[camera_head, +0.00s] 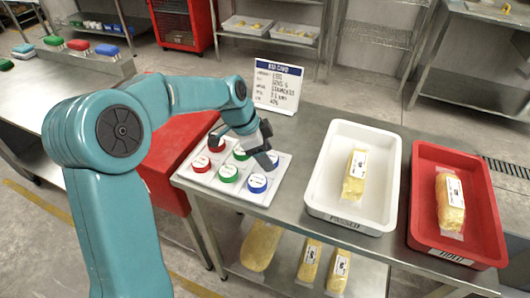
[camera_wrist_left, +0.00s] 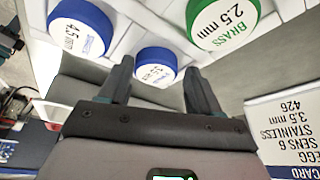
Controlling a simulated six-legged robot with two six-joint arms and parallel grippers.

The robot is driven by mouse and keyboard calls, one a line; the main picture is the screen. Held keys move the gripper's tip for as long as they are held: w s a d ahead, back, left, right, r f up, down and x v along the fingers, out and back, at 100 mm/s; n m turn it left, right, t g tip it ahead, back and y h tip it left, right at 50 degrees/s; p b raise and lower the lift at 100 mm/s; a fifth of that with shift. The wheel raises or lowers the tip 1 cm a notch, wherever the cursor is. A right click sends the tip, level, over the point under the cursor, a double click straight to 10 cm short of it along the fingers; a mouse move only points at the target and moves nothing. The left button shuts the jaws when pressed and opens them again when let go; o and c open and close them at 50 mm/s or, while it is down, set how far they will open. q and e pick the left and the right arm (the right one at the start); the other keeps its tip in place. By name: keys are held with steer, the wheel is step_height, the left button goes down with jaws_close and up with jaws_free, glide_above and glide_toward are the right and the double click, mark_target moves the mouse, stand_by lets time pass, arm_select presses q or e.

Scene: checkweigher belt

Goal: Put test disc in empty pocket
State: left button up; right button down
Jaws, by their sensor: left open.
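A white pocketed rack (camera_head: 212,184) on the steel table holds red discs (camera_head: 200,163), green discs (camera_head: 228,173) and a blue disc (camera_head: 257,183) with white labels. My left gripper (camera_head: 266,158) is over the rack's far right corner, which it hides. In the wrist view my left gripper (camera_wrist_left: 160,82) is open, with a smaller-looking blue disc (camera_wrist_left: 155,60) between and beyond its fingertips. I cannot tell whether the fingers touch it. A blue 4.5 mm disc (camera_wrist_left: 80,28) and a green brass 2.5 mm disc (camera_wrist_left: 225,20) lie to either side. I cannot make out an empty pocket.
A printed card (camera_head: 278,87) stands behind the rack. A white tray (camera_head: 322,195) and a red tray (camera_head: 485,235), each with a wrapped yellow item, stand to the right. A red bin is at the table's left. Wrapped items lie on the lower shelf.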

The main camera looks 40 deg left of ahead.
arm_select(q)
steer(key=shift+s+d+f, duration=0.25)
steer(key=shift+s+f, duration=0.1)
steer(key=shift+f, duration=0.4)
steer(key=shift+w+a+r+p, duration=0.15)
steer(key=shift+a+r+p, duration=0.05)
steer(key=shift+r+p, duration=0.65)
steer(key=v, duration=1.1)
steer(key=shift+w+r+p, duration=0.2)
steer(key=shift+r+p, duration=0.2)
steer(key=shift+r, duration=0.1)
steer(key=shift+s, duration=0.15)
